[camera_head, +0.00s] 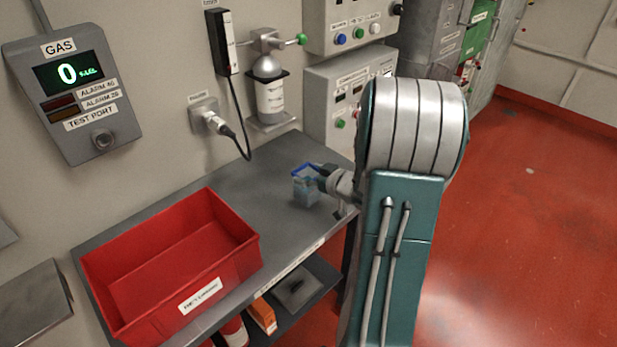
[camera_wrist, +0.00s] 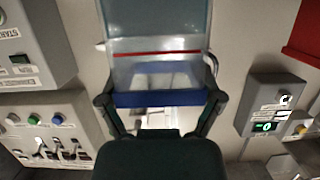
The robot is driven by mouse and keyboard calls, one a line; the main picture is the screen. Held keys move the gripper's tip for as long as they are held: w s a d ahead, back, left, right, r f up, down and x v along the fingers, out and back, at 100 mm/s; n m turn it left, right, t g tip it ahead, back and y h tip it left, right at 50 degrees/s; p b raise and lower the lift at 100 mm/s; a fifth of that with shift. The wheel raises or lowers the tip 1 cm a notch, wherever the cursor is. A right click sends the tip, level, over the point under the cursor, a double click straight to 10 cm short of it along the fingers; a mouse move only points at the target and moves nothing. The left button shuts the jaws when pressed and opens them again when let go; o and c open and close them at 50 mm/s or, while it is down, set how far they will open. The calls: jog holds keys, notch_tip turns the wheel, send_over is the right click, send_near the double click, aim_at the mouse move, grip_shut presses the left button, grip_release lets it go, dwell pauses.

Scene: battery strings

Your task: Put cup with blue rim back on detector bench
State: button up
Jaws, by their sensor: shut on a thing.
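The cup with the blue rim (camera_head: 305,188) is clear with a bluish tint and appears upright over the right part of the grey detector bench (camera_head: 240,187). I cannot tell whether its base touches the bench top. My gripper (camera_head: 322,180) reaches the cup from the right and is shut on it near the rim. In the wrist view, the cup (camera_wrist: 158,65) fills the space between the two fingers of my gripper (camera_wrist: 160,101), with its blue rim nearest the palm and a red line around its body. My arm hides part of the bench's right end.
A red bin (camera_head: 207,275) takes up the bench's left part. A gas cylinder (camera_head: 268,88), a plug on a cable (camera_head: 218,124) and control boxes (camera_head: 340,90) are on the wall behind. A gas detector (camera_head: 75,90) hangs at left. Bench top around the cup is clear.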

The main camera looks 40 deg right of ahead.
jog(key=shift+d+f, duration=0.1)
jog(key=shift+f, duration=0.5)
jog(key=o, duration=0.9)
jog(key=shift+f, duration=0.1)
jog(key=shift+c, duration=0.2)
